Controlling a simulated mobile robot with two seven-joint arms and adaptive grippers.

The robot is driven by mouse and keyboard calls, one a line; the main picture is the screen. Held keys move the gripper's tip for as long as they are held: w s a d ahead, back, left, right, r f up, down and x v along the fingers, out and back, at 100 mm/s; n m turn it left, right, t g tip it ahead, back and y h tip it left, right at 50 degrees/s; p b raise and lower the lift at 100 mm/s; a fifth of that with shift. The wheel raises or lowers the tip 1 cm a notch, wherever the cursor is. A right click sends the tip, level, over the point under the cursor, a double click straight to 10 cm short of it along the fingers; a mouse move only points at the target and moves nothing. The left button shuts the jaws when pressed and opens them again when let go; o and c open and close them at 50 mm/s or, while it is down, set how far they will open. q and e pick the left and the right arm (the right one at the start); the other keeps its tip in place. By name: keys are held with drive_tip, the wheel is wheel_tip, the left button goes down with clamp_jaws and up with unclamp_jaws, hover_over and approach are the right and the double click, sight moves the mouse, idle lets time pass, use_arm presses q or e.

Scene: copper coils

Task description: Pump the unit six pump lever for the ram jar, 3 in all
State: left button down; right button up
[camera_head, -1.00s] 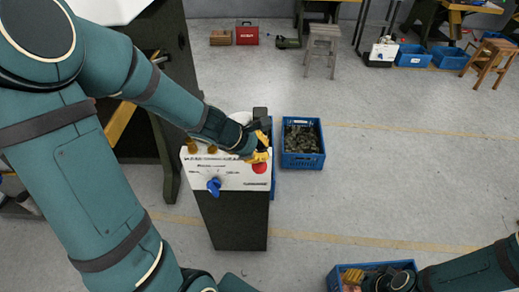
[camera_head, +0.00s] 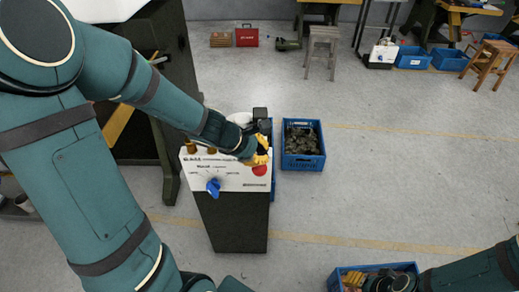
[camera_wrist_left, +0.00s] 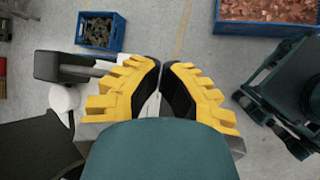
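A grey-black cabinet with a white labelled panel (camera_head: 228,178) stands below my left arm. The panel carries a blue knob (camera_head: 213,187) and a red button (camera_head: 259,170). My left gripper (camera_head: 263,152), with yellow fingers, is at the panel's far right corner. In the left wrist view its fingertips (camera_wrist_left: 161,65) nearly meet, with nothing clearly held. A black block (camera_wrist_left: 62,67) on a grey bar lies left of the fingers; it may be the pump lever, but I cannot tell. My right gripper (camera_head: 388,283) is dark and over a blue crate, its fingers unclear.
A blue crate of dark parts (camera_head: 303,162) stands right of the cabinet. The crate under my right gripper (camera_head: 333,279) is at the bottom edge. A grey stool (camera_head: 322,48) and a red box (camera_head: 247,37) stand behind.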

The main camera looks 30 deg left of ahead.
use_arm(q)
drive_tip(key=shift+s+f+b, duration=0.1)
drive_tip(key=shift+f+b, duration=0.35)
drive_tip(key=shift+f, duration=0.05)
idle(0.4)
idle(0.6)
drive_tip(key=shift+w+a+r+p, duration=0.1)
drive_tip(key=shift+w+r+p, duration=0.05)
drive_tip(key=shift+r+p, duration=1.1)
drive_tip(key=shift+w+a+r+p, duration=0.1)
drive_tip(key=shift+w+r+p, duration=0.05)
drive_tip(key=shift+r+p, duration=1.05)
drive_tip(key=shift+w+r+p, duration=0.2)
drive_tip(key=shift+r+p, duration=0.8)
drive_tip(key=shift+r, duration=0.1)
drive_tip(key=shift+r, duration=0.1)
drive_tip(key=r+p, duration=0.4)
drive_tip(key=shift+w+a+r+p, duration=0.2)
drive_tip(key=shift+w+r+p, duration=0.1)
drive_tip(key=shift+r+p, duration=0.1)
